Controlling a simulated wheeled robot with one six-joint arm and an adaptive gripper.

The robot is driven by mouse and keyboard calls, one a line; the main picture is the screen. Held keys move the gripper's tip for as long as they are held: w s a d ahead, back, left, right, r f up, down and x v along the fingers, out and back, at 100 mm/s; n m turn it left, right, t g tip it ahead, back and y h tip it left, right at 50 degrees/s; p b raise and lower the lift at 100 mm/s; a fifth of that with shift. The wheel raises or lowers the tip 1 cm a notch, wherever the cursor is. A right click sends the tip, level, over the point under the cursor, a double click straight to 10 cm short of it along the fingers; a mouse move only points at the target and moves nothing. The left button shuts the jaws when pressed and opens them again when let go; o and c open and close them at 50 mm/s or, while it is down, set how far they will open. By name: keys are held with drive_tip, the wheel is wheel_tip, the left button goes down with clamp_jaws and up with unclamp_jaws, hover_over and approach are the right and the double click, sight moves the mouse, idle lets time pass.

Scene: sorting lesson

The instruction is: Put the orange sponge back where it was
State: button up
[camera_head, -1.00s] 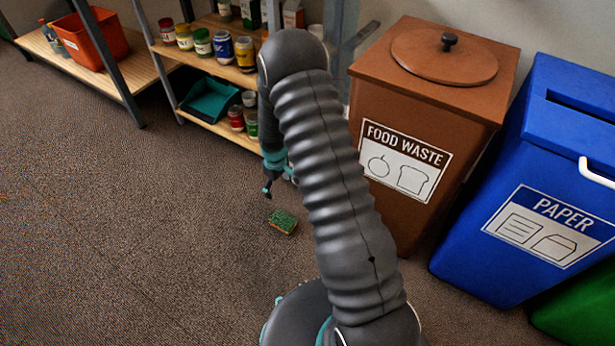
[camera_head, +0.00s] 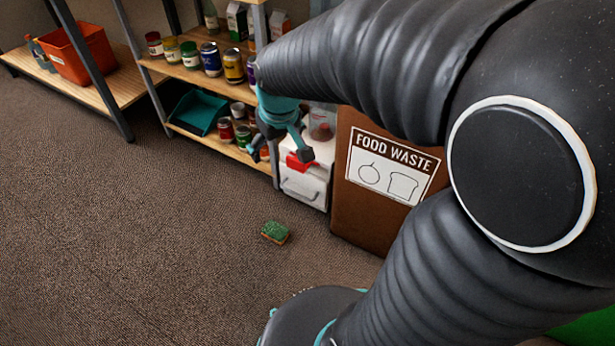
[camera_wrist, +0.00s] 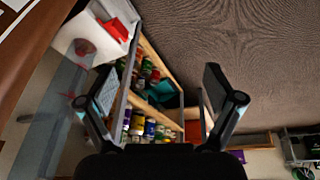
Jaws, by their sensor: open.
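The sponge (camera_head: 274,232) lies flat on the brown carpet, with a green top and a thin orange-brown side showing. My gripper (camera_head: 281,152) is open and empty, raised well clear of the sponge. In the head view it appears in front of the shelf's end and a white box. The wrist view shows the two fingers of my gripper (camera_wrist: 162,98) spread wide with nothing between them. The sponge does not show in the wrist view.
A shelf (camera_head: 228,153) with jars and a teal tray (camera_head: 196,112) stands at the back. A red-orange bin (camera_head: 72,54) sits on a low shelf at left. The brown food waste bin (camera_head: 350,222) is at right. Carpet left of the sponge is clear.

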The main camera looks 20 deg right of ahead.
drive_tip(key=s+r+m+t, duration=0.1)
drive_tip(key=s+r, duration=0.2)
drive_tip(key=s, duration=0.5)
drive_tip(key=s+r+m+t, duration=0.1)
drive_tip(key=s+r, duration=0.2)
drive_tip(key=s, duration=0.5)
drive_tip(key=shift+s, duration=0.25)
drive_tip(key=shift+r+p, duration=0.8)
drive_tip(key=shift+r, duration=0.05)
